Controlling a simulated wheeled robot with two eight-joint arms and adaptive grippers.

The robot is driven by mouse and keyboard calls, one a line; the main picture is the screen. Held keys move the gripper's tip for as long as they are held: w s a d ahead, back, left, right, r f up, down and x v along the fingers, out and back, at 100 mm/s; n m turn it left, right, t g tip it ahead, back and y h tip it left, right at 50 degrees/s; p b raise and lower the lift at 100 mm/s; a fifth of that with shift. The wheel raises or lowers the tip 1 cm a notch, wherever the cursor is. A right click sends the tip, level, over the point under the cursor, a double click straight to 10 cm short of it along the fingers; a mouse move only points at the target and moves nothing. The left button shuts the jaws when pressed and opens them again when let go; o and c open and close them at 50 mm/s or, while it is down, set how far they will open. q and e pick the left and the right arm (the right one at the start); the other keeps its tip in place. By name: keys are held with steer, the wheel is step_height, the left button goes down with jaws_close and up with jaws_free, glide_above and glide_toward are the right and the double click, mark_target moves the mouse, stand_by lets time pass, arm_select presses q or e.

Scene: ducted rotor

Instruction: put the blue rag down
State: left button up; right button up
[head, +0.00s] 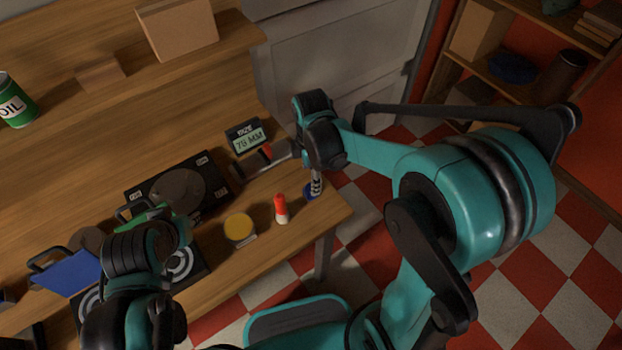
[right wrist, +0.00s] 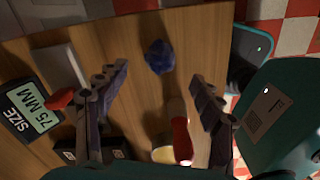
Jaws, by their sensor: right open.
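The blue rag (right wrist: 159,56) is a small crumpled bundle on the wooden table in the right wrist view, near the table's edge. In the head view a bit of it (head: 310,192) shows below my right gripper (head: 316,178), which hides part of it. In the right wrist view my right gripper (right wrist: 160,82) has its fingers spread wide with nothing held between them. The rag lies just beyond the fingertips, apart from them. My left gripper (head: 135,222) is at the lower left of the head view; its fingers are mostly hidden behind the hand, near a green item (head: 155,216).
A red-and-white bottle (head: 281,209) and a yellow-topped tin (head: 239,229) stand left of the rag. A size display (head: 246,138), a red-tipped metal tool (head: 262,158) and a black device (head: 178,188) are farther back. The table's right edge is close to the rag.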

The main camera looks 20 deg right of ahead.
step_height(320, 180, up, 6)
steer(key=r+p, duration=0.1)
steer(key=p, duration=0.1)
steer(key=s+d+r+m+t, duration=0.2)
steer(key=s+m, duration=0.3)
steer(key=m, duration=0.4)
steer(key=s+d+r+m+t, duration=0.2)
steer(key=s+m+t, duration=0.3)
steer(key=m, duration=0.4)
steer(key=shift+s+d+r, duration=0.15)
steer(key=shift+d+r, duration=0.2)
steer(key=shift+r, duration=0.15)
